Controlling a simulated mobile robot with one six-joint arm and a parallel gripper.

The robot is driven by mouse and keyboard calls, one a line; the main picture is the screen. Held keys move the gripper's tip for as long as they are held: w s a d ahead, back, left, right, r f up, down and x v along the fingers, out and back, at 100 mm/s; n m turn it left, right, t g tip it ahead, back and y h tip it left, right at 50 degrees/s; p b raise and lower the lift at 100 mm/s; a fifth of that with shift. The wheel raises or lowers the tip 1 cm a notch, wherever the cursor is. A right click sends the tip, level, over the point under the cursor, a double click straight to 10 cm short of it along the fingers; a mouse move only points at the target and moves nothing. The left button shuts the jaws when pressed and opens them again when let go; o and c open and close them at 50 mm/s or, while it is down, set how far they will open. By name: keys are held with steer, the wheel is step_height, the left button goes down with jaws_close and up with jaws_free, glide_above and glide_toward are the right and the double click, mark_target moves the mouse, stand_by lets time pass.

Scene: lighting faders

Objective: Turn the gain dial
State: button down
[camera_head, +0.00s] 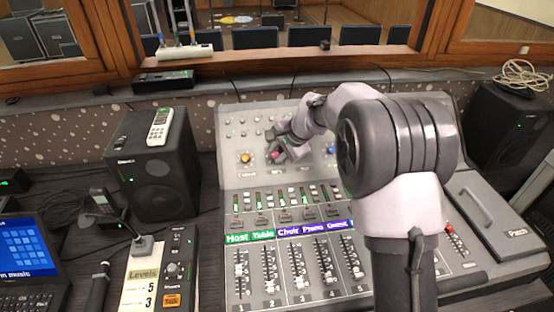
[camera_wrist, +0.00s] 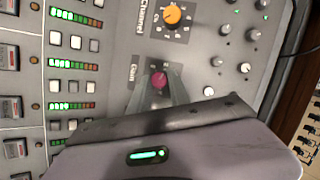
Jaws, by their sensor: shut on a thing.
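The gain dial (camera_wrist: 159,79) is a magenta knob beside the label "Gain" in the wrist view. My gripper (camera_wrist: 160,88) has its two grey fingers on either side of this knob, shut on it. In the head view the pink top of the gain dial (camera_head: 276,155) shows between the fingertips of my gripper (camera_head: 279,153), at the upper part of the mixing console (camera_head: 228,180). My fingers hide the dial's sides and part of its scale.
An orange channel dial (camera_head: 245,157) sits just left of the gain dial, and a blue dial (camera_head: 331,150) lies to the right. Rows of small knobs, level lights and faders (camera_head: 269,265) surround them. A black speaker (camera_head: 155,160) stands left of the console.

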steer(key=m+b, duration=0.2)
steer(key=m+t+b, duration=0.1)
steer(key=m, duration=0.1)
steer(key=shift+s+d+f+y+b, duration=0.1)
steer(key=shift+f+y+b, duration=0.15)
steer(key=shift+y+b, duration=0.15)
steer(key=shift+s+r+m+t+b, duration=0.1)
steer(key=shift+m+t+b, duration=0.4)
steer(key=shift+m, duration=1.5)
steer(key=c, duration=1.2)
jaws_free()
steer(key=p+v, duration=0.5)
steer(key=v, duration=1.2)
steer(key=shift+s+d, duration=0.3)
steer(key=shift+d, duration=0.05)
